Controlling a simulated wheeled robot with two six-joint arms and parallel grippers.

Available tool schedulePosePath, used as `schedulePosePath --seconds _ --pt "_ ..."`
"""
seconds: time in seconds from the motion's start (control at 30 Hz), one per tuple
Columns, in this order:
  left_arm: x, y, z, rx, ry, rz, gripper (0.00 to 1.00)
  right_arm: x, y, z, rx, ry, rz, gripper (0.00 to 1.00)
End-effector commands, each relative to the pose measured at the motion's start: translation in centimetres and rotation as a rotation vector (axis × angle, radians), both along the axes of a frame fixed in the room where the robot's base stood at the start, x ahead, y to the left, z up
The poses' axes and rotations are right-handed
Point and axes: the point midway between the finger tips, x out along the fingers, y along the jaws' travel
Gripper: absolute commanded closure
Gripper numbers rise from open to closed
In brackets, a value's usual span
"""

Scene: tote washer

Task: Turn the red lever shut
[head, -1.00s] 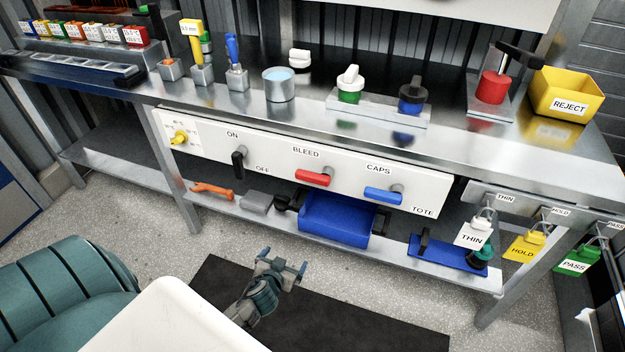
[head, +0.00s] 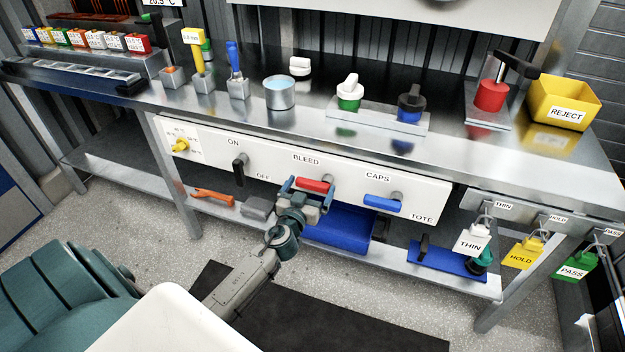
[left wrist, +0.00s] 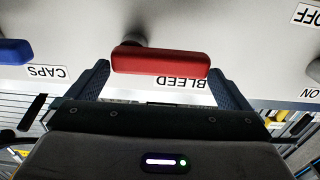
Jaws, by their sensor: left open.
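The red lever (head: 315,185) sits under the BLEED label on the white front panel (head: 215,160), lying nearly level along the panel. In the left wrist view the red lever (left wrist: 160,62) lies crosswise between the fingers. My left gripper (head: 307,192) is open, with one finger near each end of the lever. In the left wrist view my left gripper (left wrist: 164,84) shows its fingers spread wider than the lever, with a small gap at each side. I cannot tell whether either finger touches it. My right gripper is not in view.
A blue tote (head: 345,232) is on the lower shelf behind my gripper. The steel bench top (head: 225,115) overhangs the panel.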

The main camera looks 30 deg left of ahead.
Motion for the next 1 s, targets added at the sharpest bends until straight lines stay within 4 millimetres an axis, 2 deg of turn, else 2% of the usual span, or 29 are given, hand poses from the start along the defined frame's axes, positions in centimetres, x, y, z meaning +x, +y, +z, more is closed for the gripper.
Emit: schedulePosePath --seconds 0.1,0.2,0.53,0.77,1.0 --pt "1.5 0.3 0.1 0.0 -0.001 0.0 0.0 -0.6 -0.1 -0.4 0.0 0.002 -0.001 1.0" --pt "2.1 0.5 0.0 0.0 0.0 0.001 0.0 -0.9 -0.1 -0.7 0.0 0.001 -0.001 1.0" --pt "2.4 0.6 -0.1 0.0 0.0 0.0 0.0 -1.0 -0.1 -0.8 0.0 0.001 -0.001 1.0" --pt "2.3 0.6 -0.1 0.0 0.0 0.0 0.45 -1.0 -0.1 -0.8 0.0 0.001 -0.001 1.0" --pt "2.5 0.6 -0.2 -0.009 -0.002 0.0 0.47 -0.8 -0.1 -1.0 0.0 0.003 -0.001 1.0"
